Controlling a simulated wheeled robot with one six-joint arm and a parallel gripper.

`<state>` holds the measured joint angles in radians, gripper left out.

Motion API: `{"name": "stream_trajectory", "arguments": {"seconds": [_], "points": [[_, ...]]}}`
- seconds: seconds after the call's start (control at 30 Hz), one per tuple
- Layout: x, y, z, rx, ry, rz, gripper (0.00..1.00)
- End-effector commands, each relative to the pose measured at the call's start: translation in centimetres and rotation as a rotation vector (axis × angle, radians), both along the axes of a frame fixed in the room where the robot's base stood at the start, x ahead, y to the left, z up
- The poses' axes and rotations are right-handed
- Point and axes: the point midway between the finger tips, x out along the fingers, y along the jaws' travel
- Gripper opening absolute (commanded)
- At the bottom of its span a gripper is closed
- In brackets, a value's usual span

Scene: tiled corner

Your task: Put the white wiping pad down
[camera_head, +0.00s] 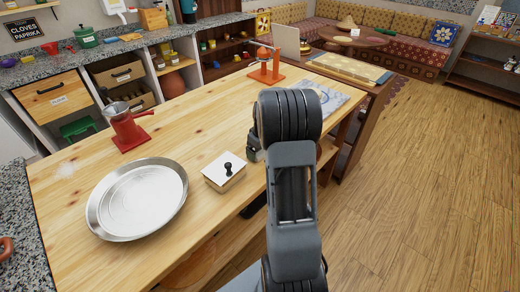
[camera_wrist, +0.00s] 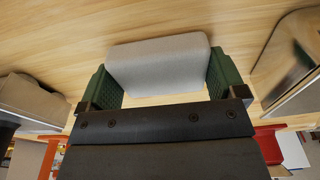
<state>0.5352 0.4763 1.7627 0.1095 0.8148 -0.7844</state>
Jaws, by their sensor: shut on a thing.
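The white wiping pad (camera_wrist: 158,62) is a pale grey-white block with rounded edges. In the wrist view my gripper (camera_wrist: 162,80) is shut on it, with a green ribbed finger at each end. Pale wood of the counter (camera_wrist: 60,40) shows around the pad; I cannot tell whether the pad touches it. In the head view my arm hides the pad and most of my gripper, at the right side of the wooden counter (camera_head: 200,120).
The counter holds a round metal tray (camera_head: 137,198), a white box with a black knob (camera_head: 222,176), a red grinder (camera_head: 127,128), a red-orange stand (camera_head: 265,68) and a blue-patterned sheet (camera_head: 328,97). The counter's middle is clear.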

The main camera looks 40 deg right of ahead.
Motion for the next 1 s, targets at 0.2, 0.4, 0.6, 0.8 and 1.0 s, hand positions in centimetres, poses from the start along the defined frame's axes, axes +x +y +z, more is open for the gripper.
{"name": "stream_trajectory", "arguments": {"seconds": [0.2, 0.4, 0.6, 0.8, 1.0], "points": [[0.0, 0.0, 0.0, -0.001, -0.001, 0.0, 0.71], [0.0, 0.0, -0.3, -0.001, -0.001, 0.001, 0.93], [0.0, 0.0, -0.3, 0.0, 0.0, 0.001, 1.0], [0.0, 0.0, 0.4, -0.001, -0.001, 0.001, 1.0], [-0.4, -0.1, 3.6, -0.003, -0.005, 0.001, 1.0]]}}
